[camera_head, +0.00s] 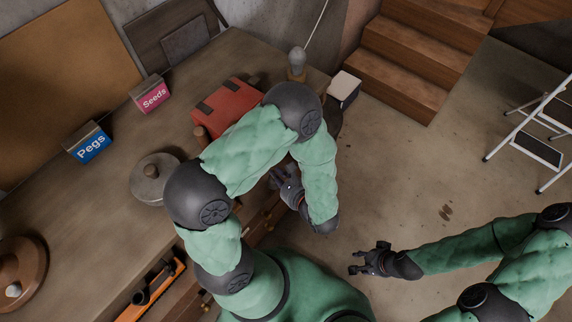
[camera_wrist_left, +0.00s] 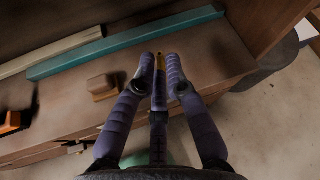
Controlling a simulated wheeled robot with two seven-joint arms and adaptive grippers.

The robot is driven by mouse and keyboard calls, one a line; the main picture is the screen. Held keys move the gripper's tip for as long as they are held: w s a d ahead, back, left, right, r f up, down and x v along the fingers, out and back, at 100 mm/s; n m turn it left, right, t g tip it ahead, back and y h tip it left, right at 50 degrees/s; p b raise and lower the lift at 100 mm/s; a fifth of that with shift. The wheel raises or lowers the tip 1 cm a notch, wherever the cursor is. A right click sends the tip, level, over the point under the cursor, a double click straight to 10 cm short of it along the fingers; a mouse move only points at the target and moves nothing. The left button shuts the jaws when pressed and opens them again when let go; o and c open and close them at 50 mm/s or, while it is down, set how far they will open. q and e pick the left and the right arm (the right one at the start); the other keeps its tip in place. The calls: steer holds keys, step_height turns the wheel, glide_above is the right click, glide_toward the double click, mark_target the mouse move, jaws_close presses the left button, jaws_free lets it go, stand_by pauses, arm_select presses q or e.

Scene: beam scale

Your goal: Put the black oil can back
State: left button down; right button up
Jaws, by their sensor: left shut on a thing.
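My left gripper (camera_head: 280,180) is at the front edge of the workbench, partly hidden behind my own arm. In the left wrist view my left gripper (camera_wrist_left: 160,62) has its fingers close together around a small yellow, brass-like thing (camera_wrist_left: 160,63). Most of that thing is hidden, and I cannot tell what it belongs to. I cannot make out the black oil can for certain in either view. My right gripper (camera_head: 364,262) is open and empty over the bare floor, apart from the bench.
The bench bears a red box (camera_head: 228,105), a blue Pegs box (camera_head: 88,143), a pink Seeds box (camera_head: 150,94) and a round grey lidded thing (camera_head: 153,180). A teal bar (camera_wrist_left: 130,42) and a wooden block (camera_wrist_left: 102,87) lie near my left gripper. Wooden steps (camera_head: 410,55) stand behind.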

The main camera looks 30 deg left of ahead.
arm_select(q)
steer(key=w+a+f+b, duration=0.6)
steer(key=w+a+f, duration=0.2)
steer(key=w+f, duration=0.3)
step_height(320, 180, down, 2)
steer(key=shift+a+f, duration=0.1)
steer(key=shift+a, duration=0.05)
stand_by(0.4)
